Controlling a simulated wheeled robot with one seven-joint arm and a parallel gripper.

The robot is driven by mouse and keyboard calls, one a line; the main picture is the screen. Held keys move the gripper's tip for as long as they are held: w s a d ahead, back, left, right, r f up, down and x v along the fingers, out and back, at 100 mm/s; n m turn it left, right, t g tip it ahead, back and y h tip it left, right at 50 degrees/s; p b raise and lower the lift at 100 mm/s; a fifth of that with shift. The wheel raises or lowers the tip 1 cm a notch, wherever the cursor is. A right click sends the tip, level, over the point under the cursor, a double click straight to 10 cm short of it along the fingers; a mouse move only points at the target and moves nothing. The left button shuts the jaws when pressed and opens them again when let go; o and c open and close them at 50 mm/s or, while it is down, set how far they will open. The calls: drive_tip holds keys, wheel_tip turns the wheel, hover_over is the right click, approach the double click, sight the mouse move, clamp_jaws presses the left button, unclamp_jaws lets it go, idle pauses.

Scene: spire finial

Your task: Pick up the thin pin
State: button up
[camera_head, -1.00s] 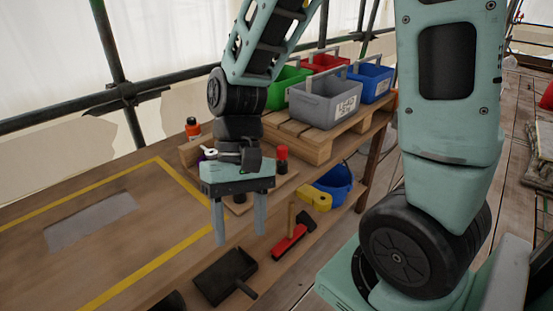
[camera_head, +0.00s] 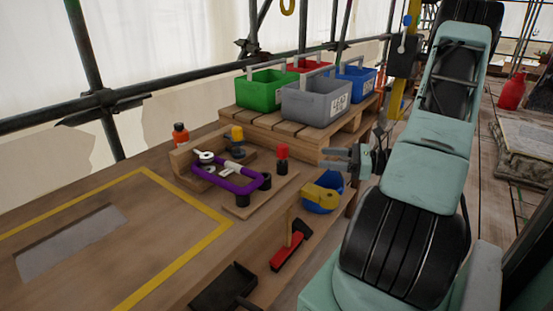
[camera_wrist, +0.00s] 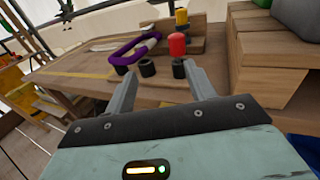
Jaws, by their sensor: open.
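No part is clearly recognisable as the thin pin. Two upright capped pieces stand at the wooden tray (camera_head: 262,202): a red-topped one (camera_head: 282,153) and a yellow-topped one (camera_head: 237,133). I cannot tell whether either is the pin. Both also show in the wrist view, the red one (camera_wrist: 177,44) nearer and the yellow one (camera_wrist: 182,17) behind it.
Black cylinders (camera_head: 243,199) stand at the tray's front. A pallet (camera_head: 320,136) with grey (camera_head: 315,103), green, red and blue bins is behind.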

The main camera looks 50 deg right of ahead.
sight(283, 149)
drive_tip(key=w+a, duration=0.1)
drive_tip(key=w, duration=0.3)
drive_tip(key=w+a+m+h, duration=0.1)
drive_tip(key=w, duration=0.4)
drive_tip(key=w+a+f+t+h+p, duration=0.1)
drive_tip(key=w, duration=0.4)
drive_tip(key=shift+w+a+m, duration=0.2)
drive_tip(key=shift+w+m, duration=0.05)
drive_tip(key=shift+m, duration=0.15)
drive_tip(key=shift+r, duration=0.1)
drive_tip(key=c, duration=1.1)
